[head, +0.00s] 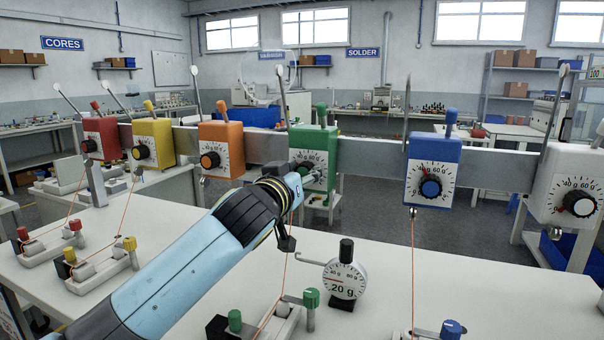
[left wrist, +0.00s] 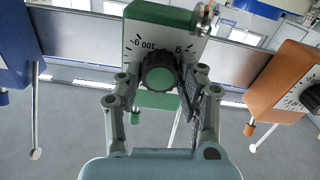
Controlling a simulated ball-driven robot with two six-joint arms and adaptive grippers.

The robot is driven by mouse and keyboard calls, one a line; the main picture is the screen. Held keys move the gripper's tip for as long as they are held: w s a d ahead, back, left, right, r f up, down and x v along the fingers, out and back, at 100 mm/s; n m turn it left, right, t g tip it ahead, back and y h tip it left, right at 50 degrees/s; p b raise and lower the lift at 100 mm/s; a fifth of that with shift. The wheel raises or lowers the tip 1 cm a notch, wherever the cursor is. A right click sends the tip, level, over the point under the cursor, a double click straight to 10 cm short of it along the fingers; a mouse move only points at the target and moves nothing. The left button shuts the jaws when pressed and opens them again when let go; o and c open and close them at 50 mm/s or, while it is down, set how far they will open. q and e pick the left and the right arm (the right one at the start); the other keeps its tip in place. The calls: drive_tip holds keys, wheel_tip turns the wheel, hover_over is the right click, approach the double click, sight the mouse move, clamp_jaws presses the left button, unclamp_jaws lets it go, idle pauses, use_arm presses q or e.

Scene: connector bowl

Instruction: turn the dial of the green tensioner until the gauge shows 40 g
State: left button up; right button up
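The green tensioner (head: 314,148) hangs on the grey rail, with its dial partly hidden by my left gripper (head: 297,172) in the head view. In the left wrist view the green tensioner (left wrist: 162,18) appears upside down, and its dial (left wrist: 160,80), black with a green face, sits between the fingers of my left gripper (left wrist: 163,83). One finger is on each side of the dial; I cannot tell whether they press on it. The round white gauge (head: 345,280) shows 20 g, and its hooked arm reaches left towards an orange thread. My right gripper is not in view.
Red (head: 101,137), yellow (head: 153,140) and orange (head: 221,148) tensioners hang left of the green one. Blue (head: 432,170) and white (head: 566,185) ones hang right. Threads run down to clamps on the white bench (head: 480,270). The blue (left wrist: 12,50) and orange (left wrist: 280,85) tensioners flank the wrist view.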

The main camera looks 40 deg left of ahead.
use_arm(q)
drive_tip(key=c, duration=0.4)
drive_tip(key=shift+m, duration=0.3)
drive_tip(key=m+p, duration=0.2)
drive_tip(key=m, duration=0.3)
drive_tip(key=shift+d+m+p, duration=0.1)
drive_tip(key=shift+m+p, duration=0.7)
drive_tip(key=shift+m, duration=1.6)
drive_tip(key=o, duration=1.1)
drive_tip(key=shift+o, duration=0.2)
